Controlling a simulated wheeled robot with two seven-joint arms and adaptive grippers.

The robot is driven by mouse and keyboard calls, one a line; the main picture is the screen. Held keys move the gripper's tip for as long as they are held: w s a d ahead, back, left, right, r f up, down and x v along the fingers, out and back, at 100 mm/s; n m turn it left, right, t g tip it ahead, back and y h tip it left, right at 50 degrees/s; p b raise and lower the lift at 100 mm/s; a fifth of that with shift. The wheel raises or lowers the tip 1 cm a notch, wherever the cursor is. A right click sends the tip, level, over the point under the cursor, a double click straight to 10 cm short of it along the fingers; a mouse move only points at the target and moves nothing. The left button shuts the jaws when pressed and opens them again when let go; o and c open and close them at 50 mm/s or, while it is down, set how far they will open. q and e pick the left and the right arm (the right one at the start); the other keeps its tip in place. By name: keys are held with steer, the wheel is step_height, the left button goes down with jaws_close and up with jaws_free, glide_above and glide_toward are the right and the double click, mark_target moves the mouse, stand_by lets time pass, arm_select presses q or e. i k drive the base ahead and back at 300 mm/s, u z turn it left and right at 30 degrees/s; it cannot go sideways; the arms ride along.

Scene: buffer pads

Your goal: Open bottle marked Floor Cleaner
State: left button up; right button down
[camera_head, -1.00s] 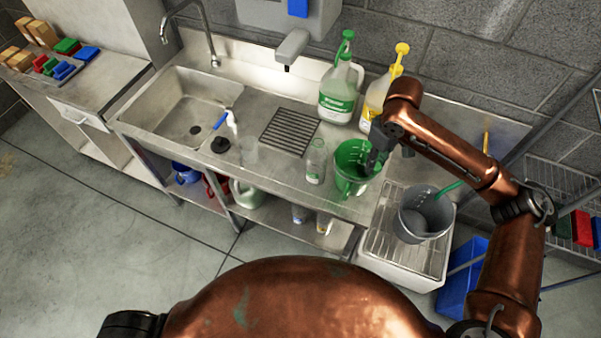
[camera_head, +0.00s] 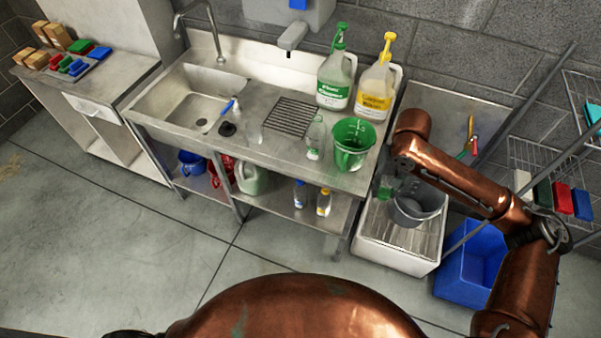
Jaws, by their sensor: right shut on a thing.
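A jug with a green label (camera_head: 334,92) and a green pump top (camera_head: 339,38) stands upright on the back of the steel counter; its label seems to read Floor Cleaner, though the print is small. A similar jug with a yellow label (camera_head: 373,98) and a yellow pump stands just right of it. My right gripper (camera_head: 386,190) is beyond the counter's right front corner, beside the grey bucket and apart from both jugs. It is shut on a small green thing (camera_head: 385,194), whose exact kind I cannot tell. My left gripper is out of view.
A drain grate (camera_head: 288,117) and spray bottle (camera_head: 248,124) are left. The grey bucket (camera_head: 417,208) sits on a white floor sink (camera_head: 393,244). A blue bin (camera_head: 470,262) stands right.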

mark_target(317, 131)
steer(key=k, duration=0.6)
steer(key=u, duration=1)
steer(key=i, duration=1.3)
steer(key=z, duration=0.05)
